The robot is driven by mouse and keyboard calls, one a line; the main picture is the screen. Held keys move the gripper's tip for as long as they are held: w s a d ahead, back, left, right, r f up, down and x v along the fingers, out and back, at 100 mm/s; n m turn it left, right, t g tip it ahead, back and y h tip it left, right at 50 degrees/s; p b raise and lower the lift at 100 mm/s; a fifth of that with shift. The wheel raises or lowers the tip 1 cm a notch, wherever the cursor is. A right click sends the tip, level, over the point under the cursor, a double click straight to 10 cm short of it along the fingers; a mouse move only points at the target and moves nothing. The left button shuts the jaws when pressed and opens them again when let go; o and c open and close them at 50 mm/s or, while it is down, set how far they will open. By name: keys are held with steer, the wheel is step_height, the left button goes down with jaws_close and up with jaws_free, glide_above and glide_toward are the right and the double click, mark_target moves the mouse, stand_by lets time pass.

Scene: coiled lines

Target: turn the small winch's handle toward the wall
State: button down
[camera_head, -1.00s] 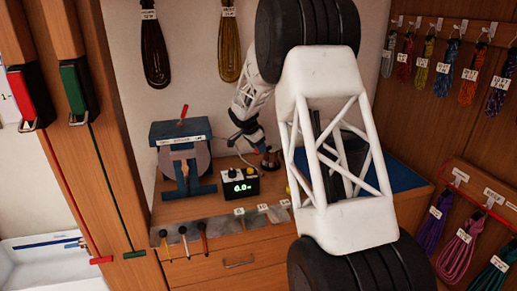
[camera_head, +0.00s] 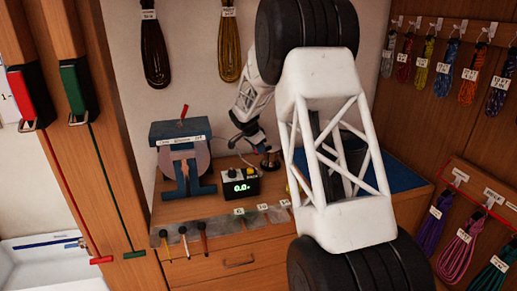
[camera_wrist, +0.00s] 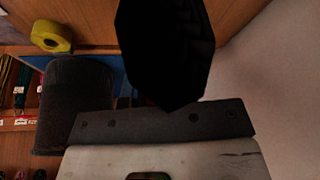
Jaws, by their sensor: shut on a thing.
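The small winch (camera_head: 270,163) appears as a small dark shape on the bench against the wall, partly behind my arm in the head view. My gripper (camera_head: 262,149) is down at it, touching or very close. The jaws are shut on what appears to be the winch's handle; the handle itself is too small and covered to make out. In the wrist view a black shape hangs over a dark metal strip (camera_wrist: 165,121) on a pale block. A dark grey drum-like cylinder (camera_wrist: 75,100) stands left of it.
A black box with a green readout (camera_head: 240,186) stands just left of the winch. A blue clamp-like stand (camera_head: 183,165) is farther left. A blue mat (camera_head: 400,178) lies right. A yellow roll (camera_wrist: 51,36) shows in the wrist view. Coiled lines hang on both walls.

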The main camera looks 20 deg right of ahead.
steer(key=shift+w+a, duration=0.1)
steer(key=shift+w, duration=0.05)
steer(key=w+d+m+g, duration=0.2)
steer(key=w+m, duration=0.5)
steer(key=w, duration=0.3)
steer(key=shift+w+d+m+g, duration=0.15)
steer(key=shift+w+m+g, duration=0.15)
steer(key=shift+g, duration=0.1)
stand_by(1.0)
steer(key=shift+s+f, duration=0.1)
steer(key=shift+f, duration=0.2)
steer(key=c, duration=1)
jaws_free()
steer(key=shift+r, duration=0.1)
steer(key=shift+r, duration=0.15)
